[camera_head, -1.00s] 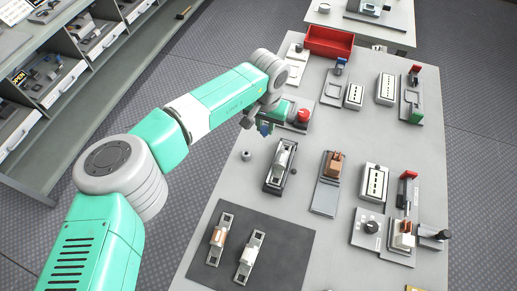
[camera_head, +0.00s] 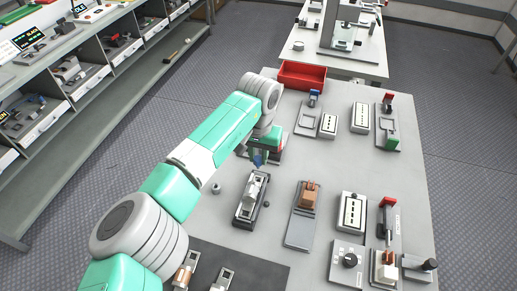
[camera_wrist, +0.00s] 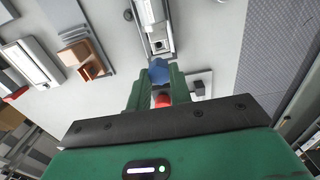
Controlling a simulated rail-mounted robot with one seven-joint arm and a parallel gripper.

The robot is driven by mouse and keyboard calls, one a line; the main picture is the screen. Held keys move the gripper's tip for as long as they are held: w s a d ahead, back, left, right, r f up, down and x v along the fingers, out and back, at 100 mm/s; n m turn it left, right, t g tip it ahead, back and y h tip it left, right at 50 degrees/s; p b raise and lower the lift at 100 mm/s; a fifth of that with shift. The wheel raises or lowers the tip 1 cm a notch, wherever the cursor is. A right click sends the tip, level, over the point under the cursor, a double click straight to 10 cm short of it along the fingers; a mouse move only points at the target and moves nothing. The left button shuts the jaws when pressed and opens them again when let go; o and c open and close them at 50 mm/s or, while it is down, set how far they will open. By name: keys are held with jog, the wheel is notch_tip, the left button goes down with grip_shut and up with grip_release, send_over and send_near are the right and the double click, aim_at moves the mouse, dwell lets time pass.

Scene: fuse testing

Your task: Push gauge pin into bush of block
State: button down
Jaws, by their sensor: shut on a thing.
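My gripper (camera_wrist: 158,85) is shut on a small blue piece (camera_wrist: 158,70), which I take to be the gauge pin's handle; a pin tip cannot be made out. In the head view my gripper (camera_head: 258,156) and the blue piece are partly hidden by the arm, above the table behind the block. The block (camera_head: 251,198) is a light metal piece in a dark long fixture. In the wrist view the block (camera_wrist: 152,14) lies just beyond the fingertips, with a dark hole, perhaps the bush (camera_wrist: 158,45), at its near end. The blue piece appears apart from it.
A small grey cylinder (camera_head: 216,188) stands left of the block. A fixture with a brown part (camera_head: 310,195) stands to its right. A red bin (camera_head: 302,75) is at the table's far end. Two slotted parts lie on a dark mat (camera_head: 250,268) in front.

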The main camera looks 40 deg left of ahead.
aim_at(259, 166)
jog(key=shift+d+f+b, duration=0.1)
jog(key=shift+f+b, duration=0.4)
jog(key=shift+f, duration=1.7)
jog(key=shift+f, duration=0.2)
jog(key=shift+f, duration=0.45)
jog(key=shift+f, duration=0.35)
jog(key=shift+f, duration=0.25)
jog(key=shift+f, duration=0.45)
dwell(0.7)
